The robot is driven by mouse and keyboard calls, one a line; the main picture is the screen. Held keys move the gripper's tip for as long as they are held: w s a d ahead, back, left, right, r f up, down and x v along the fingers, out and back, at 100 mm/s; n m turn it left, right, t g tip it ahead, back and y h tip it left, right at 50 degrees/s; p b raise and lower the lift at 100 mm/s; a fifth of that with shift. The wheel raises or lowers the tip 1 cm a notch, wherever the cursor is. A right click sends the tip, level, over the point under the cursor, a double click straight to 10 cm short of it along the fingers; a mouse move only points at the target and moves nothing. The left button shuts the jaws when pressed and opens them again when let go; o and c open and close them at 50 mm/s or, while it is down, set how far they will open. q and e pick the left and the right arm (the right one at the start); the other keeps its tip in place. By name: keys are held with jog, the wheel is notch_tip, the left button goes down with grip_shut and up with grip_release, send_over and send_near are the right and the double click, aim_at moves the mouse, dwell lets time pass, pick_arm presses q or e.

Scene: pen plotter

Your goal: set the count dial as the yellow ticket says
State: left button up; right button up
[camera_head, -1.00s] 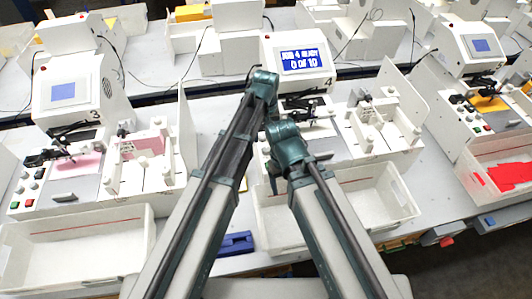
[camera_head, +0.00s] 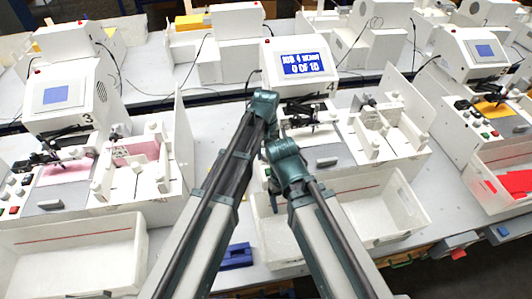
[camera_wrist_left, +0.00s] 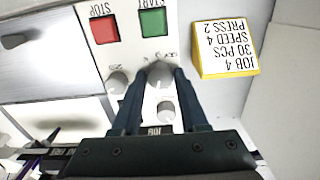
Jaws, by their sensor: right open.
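The yellow ticket (camera_wrist_left: 225,48) is at the upper right in the left wrist view, upside down. It reads JOB 4, SPEED 4, 30 PCS, PRESS 2. The screen of station 4 (camera_head: 304,64) shows JOB 4 and 0 OF 10. The panel has several grey dials; their labels are too small or covered to read. My left gripper (camera_wrist_left: 164,72) has one finger on each side of the middle dial (camera_wrist_left: 160,84); I cannot tell whether they press on it. My right gripper (camera_head: 273,188), mostly hidden by its arm, is open low by the panel's front.
A red STOP button (camera_wrist_left: 104,29) and a green START button (camera_wrist_left: 152,22) sit beside the dials. Another dial (camera_wrist_left: 118,82) is just left, and a smaller knob (camera_wrist_left: 166,112) is close below. A white bin (camera_head: 385,205) stands in front of the station.

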pick_arm(q)
grip_shut()
jog(key=shift+m, duration=0.3)
jog(key=m, duration=0.4)
jog(key=shift+m, duration=2)
